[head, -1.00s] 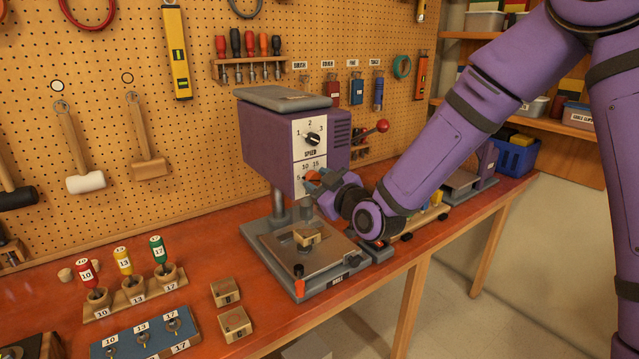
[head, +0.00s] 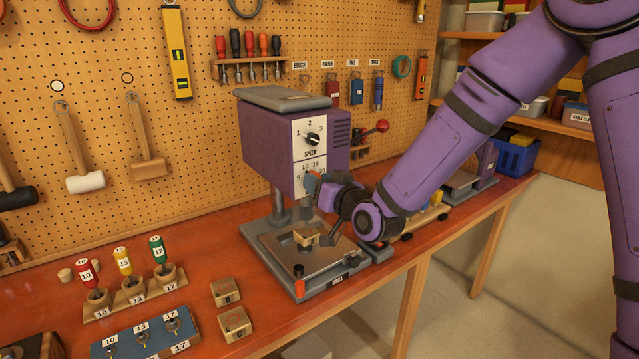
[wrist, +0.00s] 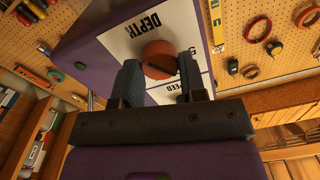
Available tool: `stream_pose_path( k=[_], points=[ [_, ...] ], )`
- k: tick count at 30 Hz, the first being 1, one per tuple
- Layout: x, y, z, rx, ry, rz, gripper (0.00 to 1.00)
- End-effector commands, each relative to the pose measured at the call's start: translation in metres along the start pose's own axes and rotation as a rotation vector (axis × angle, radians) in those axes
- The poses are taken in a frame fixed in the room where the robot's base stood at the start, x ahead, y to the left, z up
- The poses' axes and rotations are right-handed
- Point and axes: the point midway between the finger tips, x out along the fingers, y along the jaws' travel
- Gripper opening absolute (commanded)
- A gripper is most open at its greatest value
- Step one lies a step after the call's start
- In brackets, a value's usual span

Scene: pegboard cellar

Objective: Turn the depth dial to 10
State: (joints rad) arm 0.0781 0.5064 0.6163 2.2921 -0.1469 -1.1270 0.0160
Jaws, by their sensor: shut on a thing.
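The purple drill press (head: 268,143) stands on the bench with a white front panel. The depth dial shows as a round orange-red knob (wrist: 158,60) in the wrist view, beside the word DEPTH. My gripper (head: 313,184) is at the lower panel, with its two fingers on either side of the knob, shut on it. In the head view the gripper covers most of the dial. The numbers 5, 10, 15 and 20 show around it, but I cannot tell which one its pointer faces.
The black speed dial (head: 312,139) sits just above the depth dial. Below my gripper, a small wooden block (head: 306,236) rests on the press table (head: 325,258). A red-knobbed lever (head: 381,126) sticks out at the press's right side.

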Motion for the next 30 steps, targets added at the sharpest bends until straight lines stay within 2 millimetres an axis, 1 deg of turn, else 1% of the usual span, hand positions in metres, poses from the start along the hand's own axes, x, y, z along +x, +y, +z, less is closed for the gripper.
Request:
stream_pose_path(
  k=[3,9,15,26,27,30],
  points=[
    [-0.0005,0.0001,0.0011,0.064,-0.001,0.001,0.15],
    [-0.0005,0.0002,0.0011,0.135,0.0,0.002,0.15],
    [-0.0006,0.0004,0.0012,0.164,0.0,0.002,0.15],
    [-0.0006,0.0004,0.0015,0.167,-0.001,0.002,0.15],
    [-0.0006,0.0004,0.0015,0.166,-0.001,0.002,0.43],
    [-0.0005,0.0003,0.0012,0.166,0.0,0.002,0.64]
  ],
)
